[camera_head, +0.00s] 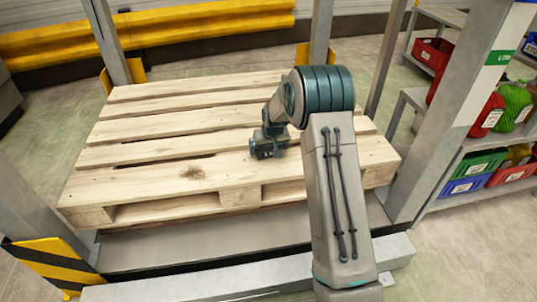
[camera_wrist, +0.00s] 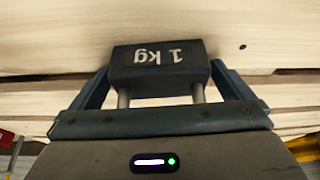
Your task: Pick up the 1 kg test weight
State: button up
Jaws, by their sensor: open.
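The 1 kg test weight (camera_wrist: 158,62) is a dark block with white "1 kg" lettering, seen upside down in the wrist view. Two light posts run from it toward my gripper's palm. My gripper (camera_wrist: 161,72) is open, with one blue-grey finger at each side of the block. The fingertips are close to its sides; I cannot tell whether they touch. In the head view my gripper (camera_head: 266,147) is low over the wooden pallet (camera_head: 130,155), right of its middle. There the weight is too small and dark to tell apart from the gripper.
The pallet top is otherwise bare, with gaps between its boards. Grey uprights (camera_head: 422,125) stand around it. A shelf (camera_head: 470,150) with a red bin (camera_head: 432,53) and other coloured bins is at the right. A yellow barrier (camera_head: 190,25) runs behind.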

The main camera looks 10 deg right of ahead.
jog(key=c, duration=1.3)
jog(key=shift+w+r, duration=0.1)
jog(key=c, duration=0.4)
jog(key=shift+r, duration=0.15)
